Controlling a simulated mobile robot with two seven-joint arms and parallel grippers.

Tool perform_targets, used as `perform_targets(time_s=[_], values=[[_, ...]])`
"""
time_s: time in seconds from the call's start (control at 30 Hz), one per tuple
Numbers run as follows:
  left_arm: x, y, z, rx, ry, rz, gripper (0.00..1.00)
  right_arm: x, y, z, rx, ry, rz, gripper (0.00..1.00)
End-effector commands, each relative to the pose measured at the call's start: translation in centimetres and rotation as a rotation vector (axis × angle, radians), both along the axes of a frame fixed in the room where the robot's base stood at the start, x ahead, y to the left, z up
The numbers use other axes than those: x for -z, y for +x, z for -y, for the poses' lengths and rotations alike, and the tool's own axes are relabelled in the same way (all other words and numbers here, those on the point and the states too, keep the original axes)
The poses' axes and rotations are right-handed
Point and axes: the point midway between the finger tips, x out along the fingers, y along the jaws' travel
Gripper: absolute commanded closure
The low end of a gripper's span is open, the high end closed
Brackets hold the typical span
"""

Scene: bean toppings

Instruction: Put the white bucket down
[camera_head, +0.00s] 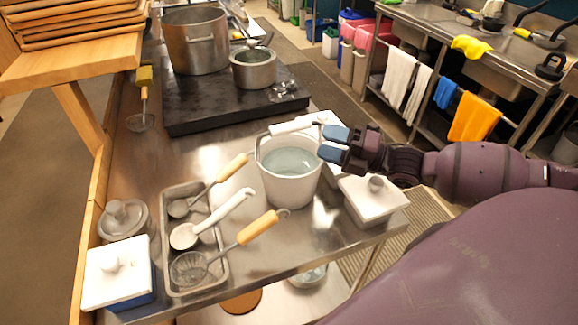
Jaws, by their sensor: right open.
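The white bucket (289,186) stands upright on the steel counter (235,265), right of the middle. It holds what looks like clear water. Its handle, with a white grip (296,125), shows above the far side of the rim. My right gripper (333,143) comes in from the right. Its blue-tipped fingers are apart, close to the bucket's right rim and the handle's right end. I cannot tell whether a finger touches the bucket. My left gripper is out of view.
A steel tray (172,288) with several ladles lies left of the bucket. A white-lidded box (372,203) stands to its right. A dark cooktop (210,113) with pots is behind. Another lidded box (115,275) is at front left.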

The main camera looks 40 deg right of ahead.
Motion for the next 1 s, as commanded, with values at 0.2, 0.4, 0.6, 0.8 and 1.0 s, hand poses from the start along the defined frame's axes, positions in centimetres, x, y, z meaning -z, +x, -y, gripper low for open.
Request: perform_targets(time_s=[0.2,0.4,0.6,0.8,1.0], values=[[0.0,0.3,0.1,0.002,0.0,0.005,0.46,-0.3,1.4,-1.1,-0.001,0.0,0.001,0.45],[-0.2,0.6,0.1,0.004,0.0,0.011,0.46,-0.4,2.0,-1.5,0.0,0.0,-0.001,0.45],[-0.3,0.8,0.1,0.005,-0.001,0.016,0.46,-1.2,3.8,-2.6,-0.001,0.0,0.002,0.45],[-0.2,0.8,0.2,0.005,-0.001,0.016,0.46,-1.4,5.3,-3.7,0.0,0.001,0.0,0.45],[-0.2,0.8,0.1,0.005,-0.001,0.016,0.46,-1.5,5.8,-4.1,-0.001,-0.001,-0.002,0.45]])
